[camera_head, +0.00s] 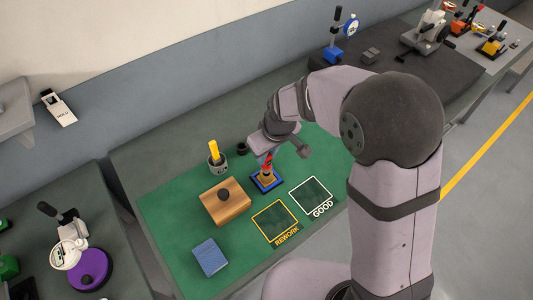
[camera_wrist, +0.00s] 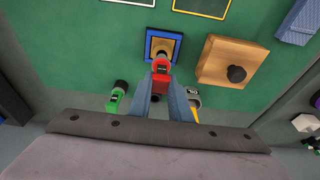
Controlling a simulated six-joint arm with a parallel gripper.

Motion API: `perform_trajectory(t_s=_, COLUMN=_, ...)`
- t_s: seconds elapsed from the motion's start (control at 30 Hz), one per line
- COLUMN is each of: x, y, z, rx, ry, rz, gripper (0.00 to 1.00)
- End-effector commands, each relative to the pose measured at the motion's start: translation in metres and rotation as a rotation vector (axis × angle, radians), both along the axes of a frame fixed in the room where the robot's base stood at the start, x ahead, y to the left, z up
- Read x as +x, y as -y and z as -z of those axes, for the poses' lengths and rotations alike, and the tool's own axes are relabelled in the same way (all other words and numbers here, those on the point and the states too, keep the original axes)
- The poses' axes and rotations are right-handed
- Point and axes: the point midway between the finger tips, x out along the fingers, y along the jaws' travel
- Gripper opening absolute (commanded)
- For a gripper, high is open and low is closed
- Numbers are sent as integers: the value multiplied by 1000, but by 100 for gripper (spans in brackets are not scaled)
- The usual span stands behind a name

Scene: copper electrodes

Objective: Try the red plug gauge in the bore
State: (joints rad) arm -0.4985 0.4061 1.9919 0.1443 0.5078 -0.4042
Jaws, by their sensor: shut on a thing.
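My gripper (camera_head: 266,155) is shut on the red plug gauge (camera_head: 267,167), which points down. In the wrist view the red gauge (camera_wrist: 161,69) sits between the fingertips (camera_wrist: 160,86). Below it is a tan block (camera_head: 266,178) in a blue-edged holder (camera_head: 256,187) on the green mat; the holder also shows in the wrist view (camera_wrist: 149,48). The gauge's lower end overlaps the block in both views. The bore is hidden behind the gauge, so I cannot tell whether the tip is in it or just above it.
A yellow-handled gauge (camera_head: 213,148) stands in a grey cup (camera_head: 217,166). A green gauge (camera_wrist: 117,94) stands on the other side of my gripper. A wooden block with a black knob (camera_head: 225,206) and a blue box (camera_head: 209,257) are nearby. The REWORK (camera_head: 275,221) and GOOD (camera_head: 311,194) squares are empty.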

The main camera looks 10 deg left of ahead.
Motion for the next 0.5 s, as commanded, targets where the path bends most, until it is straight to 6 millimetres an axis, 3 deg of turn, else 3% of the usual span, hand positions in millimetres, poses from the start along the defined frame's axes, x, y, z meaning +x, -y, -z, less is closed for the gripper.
perform_trajectory(t_s=0.5, x=0, y=0, z=6, rx=1, ry=1, rz=0, gripper=0)
